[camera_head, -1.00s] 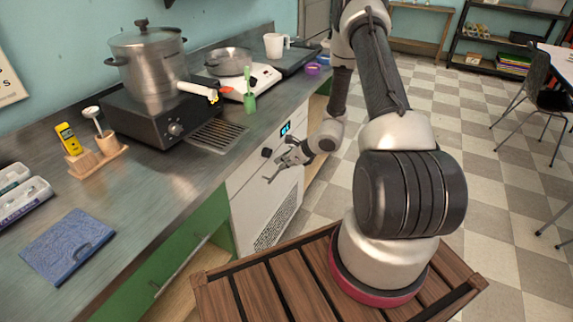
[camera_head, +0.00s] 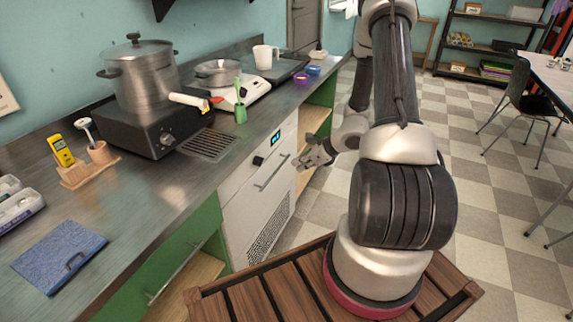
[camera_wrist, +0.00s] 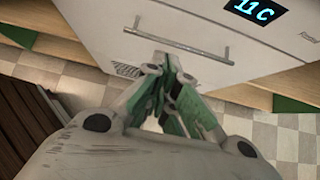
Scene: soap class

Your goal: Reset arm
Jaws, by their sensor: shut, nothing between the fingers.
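My gripper (camera_head: 308,160) is in front of the counter, to the right of the white appliance (camera_head: 262,205) in the head view. It is shut and holds nothing. In the wrist view my gripper (camera_wrist: 166,72) shows with its fingertips together, in front of the lower part of the white appliance (camera_wrist: 255,70). The appliance's handle (camera_wrist: 178,45) lies just above the fingertips in that picture. I cannot tell whether they touch the appliance.
A chair (camera_head: 525,105) stands at the right. The checkered floor (camera_head: 480,205) is clear nearby.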

